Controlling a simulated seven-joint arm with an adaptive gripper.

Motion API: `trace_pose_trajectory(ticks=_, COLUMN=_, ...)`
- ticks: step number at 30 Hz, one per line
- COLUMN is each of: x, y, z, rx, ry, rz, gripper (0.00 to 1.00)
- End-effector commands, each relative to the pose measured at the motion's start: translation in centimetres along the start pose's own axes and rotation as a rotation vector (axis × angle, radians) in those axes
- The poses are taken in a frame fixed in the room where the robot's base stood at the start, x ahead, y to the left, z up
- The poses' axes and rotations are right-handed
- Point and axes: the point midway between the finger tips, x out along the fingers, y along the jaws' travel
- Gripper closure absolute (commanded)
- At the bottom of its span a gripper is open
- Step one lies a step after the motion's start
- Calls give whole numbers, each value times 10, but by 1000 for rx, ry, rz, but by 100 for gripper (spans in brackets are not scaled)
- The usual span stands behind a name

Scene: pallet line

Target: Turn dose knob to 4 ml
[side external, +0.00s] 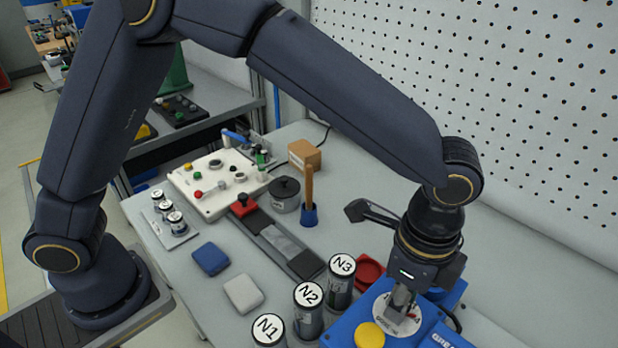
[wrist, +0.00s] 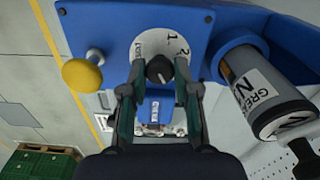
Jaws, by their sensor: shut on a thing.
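The dose knob (wrist: 159,70) is a dark round knob with a pale pointer mark, on a white dial plate (wrist: 143,47). In the wrist view the numerals 1 and 2 show at the dial's upper right; no 4 can be made out, and the lower dial is hidden by my fingers. My gripper (wrist: 159,85) is shut on the knob, one finger on each side. In the side view my gripper (side external: 402,303) points down over the dial plate (side external: 408,325) on the blue dispenser (side external: 340,332). The knob itself is hidden there.
A yellow button (side external: 370,335) sits beside the dial. A grease cartridge (wrist: 262,98) is on the dial's other side. Canisters N1 (side external: 269,330), N2 (side external: 308,296) and N3 (side external: 341,266) stand left of the dispenser. A red dish (side external: 369,270) lies behind it.

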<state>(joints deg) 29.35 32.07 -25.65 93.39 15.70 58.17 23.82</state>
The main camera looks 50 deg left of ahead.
Motion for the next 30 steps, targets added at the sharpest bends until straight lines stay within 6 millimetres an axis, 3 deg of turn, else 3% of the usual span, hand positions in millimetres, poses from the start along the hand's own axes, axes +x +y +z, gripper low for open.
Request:
trace_pose_trajectory(ticks=21, x=-1, y=0, z=0, rx=76, ry=2, rz=-1, gripper=100)
trace_pose_trajectory(ticks=22, x=-1, y=0, z=0, rx=76, ry=2, rz=-1, gripper=68)
trace_pose_trajectory(ticks=28, x=-1, y=0, z=0, rx=76, ry=1, rz=-1, gripper=47)
trace_pose_trajectory(ticks=30, x=0, y=0, z=0, rx=76, ry=1, rz=-1, gripper=44)
